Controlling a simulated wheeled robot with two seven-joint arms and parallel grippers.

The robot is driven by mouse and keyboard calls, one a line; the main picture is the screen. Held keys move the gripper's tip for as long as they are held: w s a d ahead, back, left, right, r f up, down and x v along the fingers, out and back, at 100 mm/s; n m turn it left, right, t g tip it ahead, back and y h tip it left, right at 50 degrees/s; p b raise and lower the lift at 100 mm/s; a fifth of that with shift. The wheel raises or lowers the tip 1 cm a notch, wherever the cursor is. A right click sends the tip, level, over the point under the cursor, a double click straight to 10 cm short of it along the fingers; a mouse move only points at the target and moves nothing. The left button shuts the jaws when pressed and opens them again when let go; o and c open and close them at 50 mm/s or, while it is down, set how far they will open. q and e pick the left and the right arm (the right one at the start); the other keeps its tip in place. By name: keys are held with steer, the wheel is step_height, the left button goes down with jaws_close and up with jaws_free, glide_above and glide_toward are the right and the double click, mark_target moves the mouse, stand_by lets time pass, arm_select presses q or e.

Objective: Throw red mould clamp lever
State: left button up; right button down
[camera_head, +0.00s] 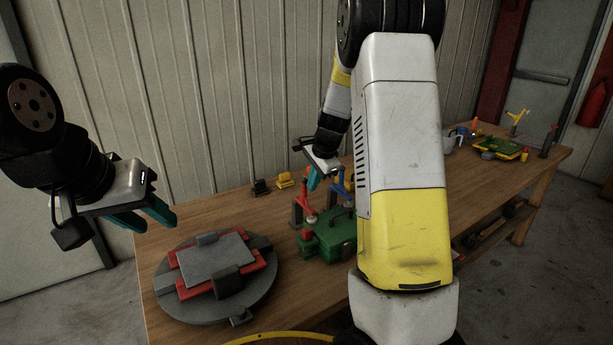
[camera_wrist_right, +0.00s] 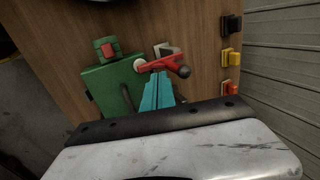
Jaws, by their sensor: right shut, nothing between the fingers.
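In the head view the red clamp (camera_head: 306,208) stands at the back left of the green mould (camera_head: 338,238). My right gripper (camera_head: 313,182) is shut and empty above the clamp. In the wrist view its teal fingertips (camera_wrist_right: 163,76) are right by the lever; I cannot tell if they touch. My left gripper (camera_head: 160,222) is open and empty, left of the mould.
A grey round fixture (camera_head: 215,280) with red bars sits at the table's front left. A blue clamp (camera_head: 338,185) stands behind the mould, partly hidden by my right arm. Black (camera_head: 259,188) and yellow (camera_head: 285,180) blocks line the back edge. A green-yellow tray (camera_head: 500,148) sits far right.

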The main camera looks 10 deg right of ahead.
steer(key=shift+w+a, duration=0.3)
steer(key=shift+w, duration=0.55)
